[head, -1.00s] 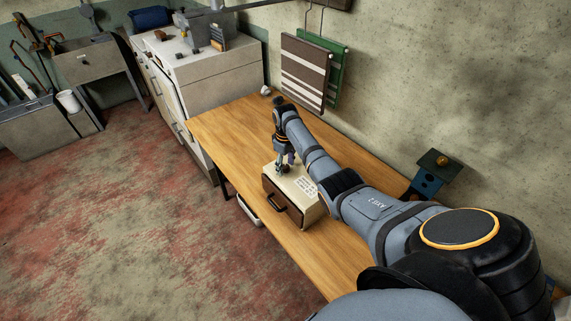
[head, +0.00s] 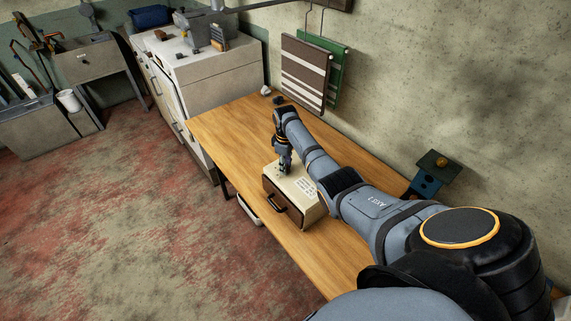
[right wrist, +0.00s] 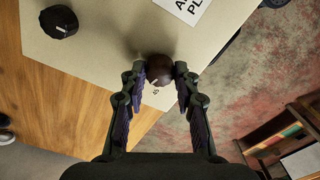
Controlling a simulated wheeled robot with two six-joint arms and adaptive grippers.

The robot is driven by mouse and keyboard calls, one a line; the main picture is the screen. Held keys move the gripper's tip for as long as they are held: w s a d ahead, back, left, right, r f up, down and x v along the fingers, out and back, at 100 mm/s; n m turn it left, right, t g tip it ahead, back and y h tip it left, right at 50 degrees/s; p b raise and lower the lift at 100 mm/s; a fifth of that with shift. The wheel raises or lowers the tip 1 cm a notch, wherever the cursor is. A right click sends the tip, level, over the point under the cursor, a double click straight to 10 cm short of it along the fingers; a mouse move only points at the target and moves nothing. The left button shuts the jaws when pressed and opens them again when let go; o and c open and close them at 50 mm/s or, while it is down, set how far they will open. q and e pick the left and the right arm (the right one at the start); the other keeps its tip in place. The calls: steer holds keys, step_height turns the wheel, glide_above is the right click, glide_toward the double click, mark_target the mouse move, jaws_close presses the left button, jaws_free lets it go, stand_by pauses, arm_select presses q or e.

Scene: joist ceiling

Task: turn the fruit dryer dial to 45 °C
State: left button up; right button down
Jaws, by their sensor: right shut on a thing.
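The fruit dryer (head: 300,208) is a cream box with a brown handled front, on the wooden table. Its dark round dial (right wrist: 159,68) shows in the right wrist view, with a small pale mark on its lower side. A printed "45" (right wrist: 156,91) lies just below the dial on the cream top. My right gripper (head: 284,172) points down onto the dryer's top. In the right wrist view its two fingers (right wrist: 160,75) are shut on the dial from both sides. The head view hides the dial behind the gripper. My left gripper is not in view.
A second black knob (right wrist: 58,22) with a white mark sits on the same top, apart from the fingers. A printed white card (right wrist: 185,8) lies there too. A blue birdhouse-like box (head: 428,178) stands by the wall. The table's far left end (head: 225,120) is clear.

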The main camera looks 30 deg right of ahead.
steer(key=n+p, duration=0.1)
steer(key=n, duration=0.3)
steer(key=shift+r, duration=0.15)
steer(key=shift+w+n+p, duration=0.1)
steer(key=shift+n+p, duration=0.2)
steer(key=shift+n, duration=2.2)
steer(key=shift+d, duration=0.1)
steer(key=c, duration=1.2)
jaws_free()
steer(key=shift+o, duration=1.1)
step_height(320, 180, up, 12)
